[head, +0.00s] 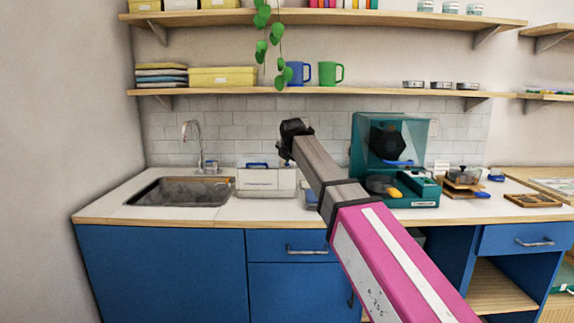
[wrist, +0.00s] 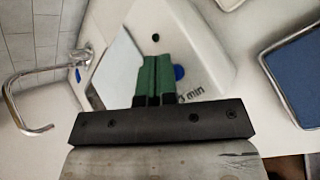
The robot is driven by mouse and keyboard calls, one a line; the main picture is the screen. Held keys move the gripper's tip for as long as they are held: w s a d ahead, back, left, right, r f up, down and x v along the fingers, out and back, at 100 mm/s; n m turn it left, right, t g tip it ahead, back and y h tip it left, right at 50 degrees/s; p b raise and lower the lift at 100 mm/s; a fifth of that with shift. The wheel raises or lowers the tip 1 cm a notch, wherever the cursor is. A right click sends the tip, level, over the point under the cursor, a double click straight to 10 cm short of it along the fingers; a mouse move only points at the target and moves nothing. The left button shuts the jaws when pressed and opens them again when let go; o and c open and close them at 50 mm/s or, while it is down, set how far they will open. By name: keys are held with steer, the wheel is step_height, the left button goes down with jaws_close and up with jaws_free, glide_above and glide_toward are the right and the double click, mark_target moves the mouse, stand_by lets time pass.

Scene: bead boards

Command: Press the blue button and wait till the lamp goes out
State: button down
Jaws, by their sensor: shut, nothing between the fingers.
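A white box (head: 258,184) stands on the counter between the sink and the teal machine. In the wrist view its pale face (wrist: 205,50) carries a round blue button (wrist: 179,72), a small dark green dot (wrist: 155,37) that looks like an unlit lamp, and lettering ending in "min". My gripper (wrist: 154,60) has its green fingers shut and empty. In that view the fingers overlap the face just left of the button; I cannot tell whether they touch it. In the head view my gripper (head: 286,156) is small and dark above the box.
A sink (head: 180,191) with a curved tap (head: 184,128) lies left of the box. The teal machine (head: 365,135) stands to the right. A blue, pale-rimmed object (wrist: 295,75) is at the wrist view's right. Shelves with mugs (head: 330,73) and a hanging plant (head: 276,35) are above.

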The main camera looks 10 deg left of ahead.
steer(key=shift+f, duration=0.25)
steer(key=shift+r, duration=0.15)
stand_by(0.4)
steer(key=shift+r, duration=0.7)
steer(key=shift+r, duration=2.5)
